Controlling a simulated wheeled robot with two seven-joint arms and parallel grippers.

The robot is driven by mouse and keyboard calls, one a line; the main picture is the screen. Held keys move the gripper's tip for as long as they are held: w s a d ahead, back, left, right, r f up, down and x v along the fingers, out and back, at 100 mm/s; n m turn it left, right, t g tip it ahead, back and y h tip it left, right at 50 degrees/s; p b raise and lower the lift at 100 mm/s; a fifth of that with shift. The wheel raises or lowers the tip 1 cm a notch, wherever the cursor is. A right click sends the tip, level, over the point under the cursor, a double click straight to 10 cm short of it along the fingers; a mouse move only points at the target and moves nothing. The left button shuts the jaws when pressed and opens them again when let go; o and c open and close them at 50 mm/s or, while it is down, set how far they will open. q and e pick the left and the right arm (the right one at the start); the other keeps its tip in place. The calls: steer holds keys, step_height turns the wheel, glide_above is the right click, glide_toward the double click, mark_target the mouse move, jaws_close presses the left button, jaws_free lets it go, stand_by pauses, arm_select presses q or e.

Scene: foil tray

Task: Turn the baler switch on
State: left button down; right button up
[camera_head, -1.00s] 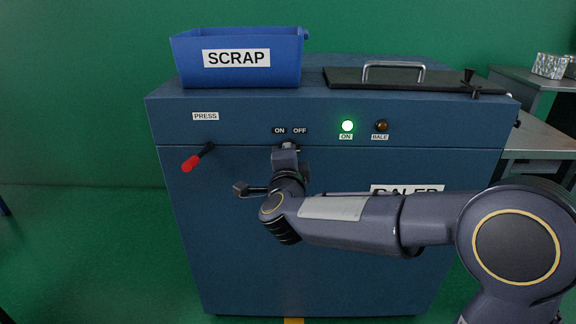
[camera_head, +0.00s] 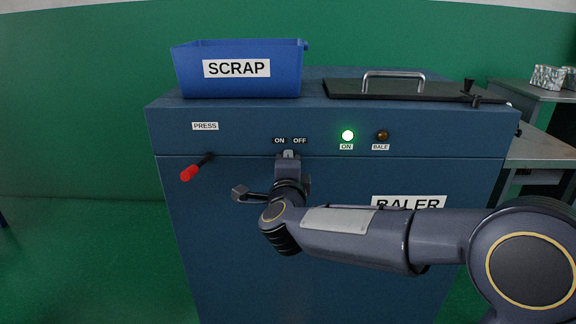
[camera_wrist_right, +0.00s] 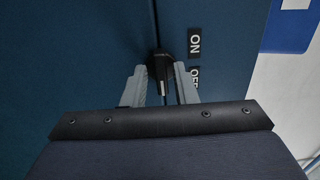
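The blue baler (camera_head: 330,240) fills the middle of the head view. Its switch sits under the ON and OFF labels and is mostly hidden there by my right gripper (camera_head: 289,155). In the right wrist view the switch (camera_wrist_right: 160,72) is a dark lever with a lighter tip. The two fingers of my right gripper (camera_wrist_right: 161,88) stand apart on either side of it, with a visible gap at the left finger. Its exact tilt is hard to tell. The ON lamp (camera_head: 347,135) glows green. The BALE lamp (camera_head: 382,135) is dull amber. My left gripper is not in view.
A blue SCRAP bin (camera_head: 240,85) and a dark lid with a metal handle (camera_head: 393,76) are on top of the baler. A red-tipped PRESS lever (camera_head: 190,173) sticks out left of my gripper. A grey side table (camera_head: 540,145) stands at the right.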

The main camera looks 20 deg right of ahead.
steer(key=shift+o, duration=0.5)
steer(key=p+v, duration=0.1)
steer(key=v, duration=0.6)
steer(key=shift+s+p, duration=0.4)
steer(key=shift+a, duration=0.1)
